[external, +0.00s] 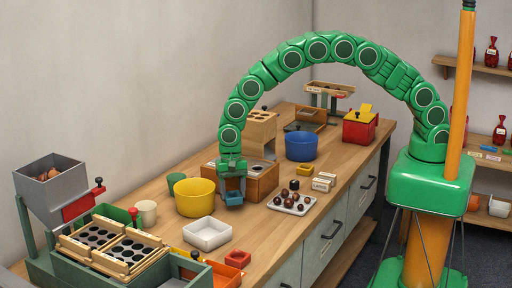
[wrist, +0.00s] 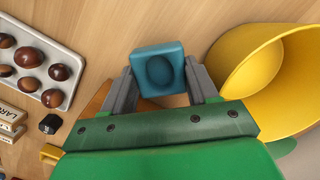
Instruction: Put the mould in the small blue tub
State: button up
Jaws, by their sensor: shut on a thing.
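The mould is a teal-blue square block with a round hollow (wrist: 160,70). It is between the two grey fingers of my gripper (wrist: 158,82), which is shut on it. In the external view my gripper (external: 232,188) points down with the mould (external: 233,199) at its tips, just right of the large yellow tub (external: 195,204). Whether the mould touches the table I cannot tell. The small blue tub (external: 300,148) stands farther back on the table, right of my gripper. It does not show in the wrist view.
A wooden box (external: 262,181) is close behind my gripper. A chestnut tray (external: 291,206) and label blocks (external: 324,182) lie to the right. A white dish (external: 207,234) and red mould (external: 238,258) are nearer the front. A yellow mould (external: 304,170) lies before the blue tub.

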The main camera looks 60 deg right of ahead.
jog(key=s+d+r, duration=0.8)
jog(key=s+r, duration=0.2)
jog(key=s, duration=0.1)
jog(key=shift+s, duration=0.3)
